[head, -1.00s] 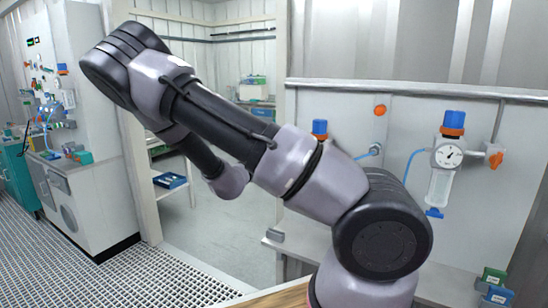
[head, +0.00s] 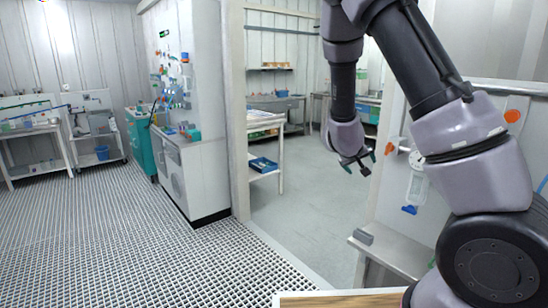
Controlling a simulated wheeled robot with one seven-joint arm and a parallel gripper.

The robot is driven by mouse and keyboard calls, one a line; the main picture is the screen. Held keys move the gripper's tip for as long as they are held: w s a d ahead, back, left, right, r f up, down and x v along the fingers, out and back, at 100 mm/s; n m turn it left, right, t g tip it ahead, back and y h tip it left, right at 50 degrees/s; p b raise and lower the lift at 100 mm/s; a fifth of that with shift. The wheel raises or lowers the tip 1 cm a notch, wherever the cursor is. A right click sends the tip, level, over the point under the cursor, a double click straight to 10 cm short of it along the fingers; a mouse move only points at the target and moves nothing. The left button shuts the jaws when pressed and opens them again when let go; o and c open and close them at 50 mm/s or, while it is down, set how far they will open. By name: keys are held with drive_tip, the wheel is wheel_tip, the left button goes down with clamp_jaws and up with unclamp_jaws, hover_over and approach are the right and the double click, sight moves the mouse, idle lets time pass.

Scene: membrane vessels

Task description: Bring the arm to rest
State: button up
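My arm fills the right side of the head view, bent with its forearm hanging down. My gripper (head: 357,163) is small in the picture, in front of the open doorway and left of the wall panel. Its two dark fingertips look spread apart, with nothing visible between them. It touches nothing that I can see.
A vessel with a blue lower cap (head: 410,209) hangs on the panel behind my arm, partly hidden. A grey shelf (head: 395,255) juts out below it. A white cabinet (head: 190,180) stands left of the doorway. Grated floor (head: 110,240) at left is clear.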

drive_tip(key=s+a+r+m+y, duration=0.25)
drive_tip(key=s+r+y, duration=0.2)
drive_tip(key=r, duration=0.35)
drive_tip(key=s+a+r+m+y, duration=0.1)
drive_tip(key=s+a+r+y, duration=0.35)
drive_tip(key=r, duration=0.35)
drive_tip(key=s+d+r, duration=0.1)
drive_tip(key=s+r, duration=0.3)
drive_tip(key=s, duration=0.5)
drive_tip(key=s+d+r+m+g, duration=0.1)
drive_tip(key=s+r, duration=0.3)
drive_tip(key=s, duration=0.6)
drive_tip(key=shift+s+d+r, duration=0.15)
drive_tip(key=shift+s+r, duration=0.1)
drive_tip(key=shift+r, duration=0.15)
drive_tip(key=shift+m, duration=0.25)
